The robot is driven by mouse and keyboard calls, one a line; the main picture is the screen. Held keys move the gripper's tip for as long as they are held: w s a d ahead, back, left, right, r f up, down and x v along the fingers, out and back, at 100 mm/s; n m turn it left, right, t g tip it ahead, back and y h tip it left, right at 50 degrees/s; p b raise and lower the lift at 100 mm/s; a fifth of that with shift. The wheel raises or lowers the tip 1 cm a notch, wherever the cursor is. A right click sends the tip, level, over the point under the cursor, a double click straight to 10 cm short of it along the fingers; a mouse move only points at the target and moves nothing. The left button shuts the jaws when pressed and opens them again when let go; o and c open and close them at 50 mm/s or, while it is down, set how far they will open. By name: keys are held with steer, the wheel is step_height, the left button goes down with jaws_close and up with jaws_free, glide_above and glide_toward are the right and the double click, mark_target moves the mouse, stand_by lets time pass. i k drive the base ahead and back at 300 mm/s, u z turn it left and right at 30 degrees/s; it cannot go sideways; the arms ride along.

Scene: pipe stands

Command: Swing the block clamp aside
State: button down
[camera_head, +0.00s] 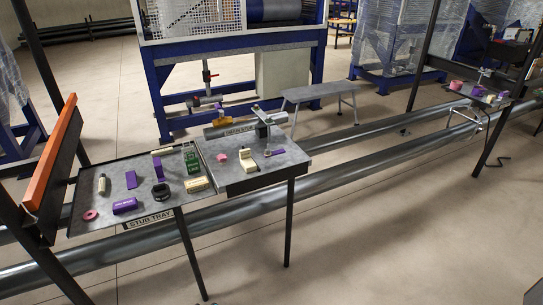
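A grey metal clamp-like fitting (265,117) with a bar and a thin upright rod stands at the back right of the grey work plate (235,180). It looks like the block clamp, but I cannot tell for sure. The contact between the fitting and the block is too small to make out. My gripper is not in view.
The stub tray (95,222) adjoins the plate on the left and holds several small purple, green, black and pink parts. A cream block (248,162) and pink ring (222,157) sit on the plate. Long pipes (330,185) run behind.

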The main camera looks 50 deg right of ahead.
mark_target(277, 152)
steer(key=u, duration=0.75)
steer(key=k, duration=1.3)
steer(key=z, duration=0.4)
steer(key=i, duration=1)
steer(key=u, duration=0.1)
